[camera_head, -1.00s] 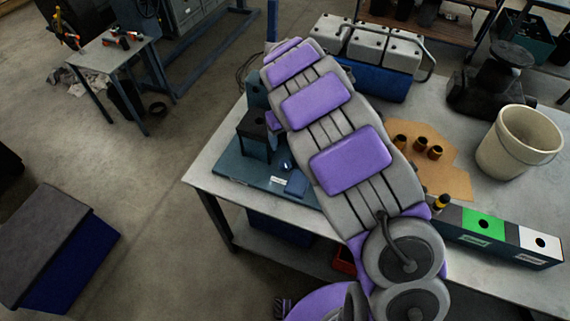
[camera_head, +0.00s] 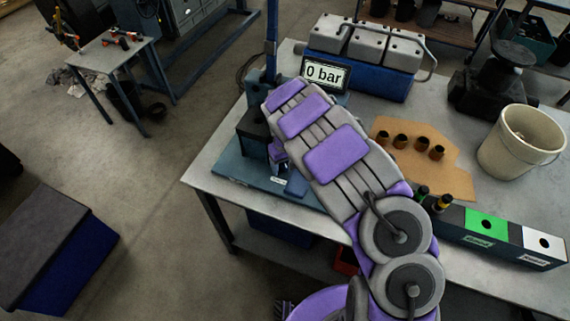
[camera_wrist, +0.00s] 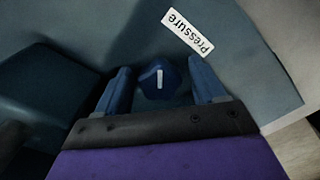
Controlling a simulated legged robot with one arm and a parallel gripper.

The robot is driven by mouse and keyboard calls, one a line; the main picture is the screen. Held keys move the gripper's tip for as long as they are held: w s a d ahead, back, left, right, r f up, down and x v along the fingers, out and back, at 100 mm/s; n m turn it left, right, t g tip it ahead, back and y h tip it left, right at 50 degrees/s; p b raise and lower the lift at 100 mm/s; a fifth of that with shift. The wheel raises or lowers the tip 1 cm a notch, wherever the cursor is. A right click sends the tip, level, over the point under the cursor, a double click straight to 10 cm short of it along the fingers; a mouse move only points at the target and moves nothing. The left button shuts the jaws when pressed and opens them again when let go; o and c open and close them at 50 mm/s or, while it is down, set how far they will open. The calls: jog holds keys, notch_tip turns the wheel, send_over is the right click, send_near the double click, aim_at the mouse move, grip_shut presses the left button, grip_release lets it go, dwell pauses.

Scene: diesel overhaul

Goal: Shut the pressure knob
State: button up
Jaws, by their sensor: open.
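The pressure knob (camera_wrist: 160,80) is a small blue knob with a white line on its top, in the middle of the wrist view. A white label reading "Pressure" (camera_wrist: 188,32) lies beside it on the blue-grey base plate (camera_wrist: 240,60). My gripper (camera_wrist: 159,88) is open, with one blue finger on each side of the knob. I see gaps between the fingers and the knob. In the head view the base plate (camera_head: 240,170) stands on the table's left end. My arm hides most of the gripper there. A display (camera_head: 324,73) behind it reads "0 bar".
A blue-based unit with light blocks (camera_head: 362,50) stands at the back of the grey table (camera_head: 300,228). A brown mat (camera_head: 460,178) with several small dark-topped cylinders, a cream bucket (camera_head: 520,140) and a box with green and white panels (camera_head: 500,238) are to the right.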

jog(key=c, duration=1)
jog(key=shift+m, duration=0.4)
jog(key=shift+a+m, duration=0.1)
jog(key=shift+m, duration=3.1)
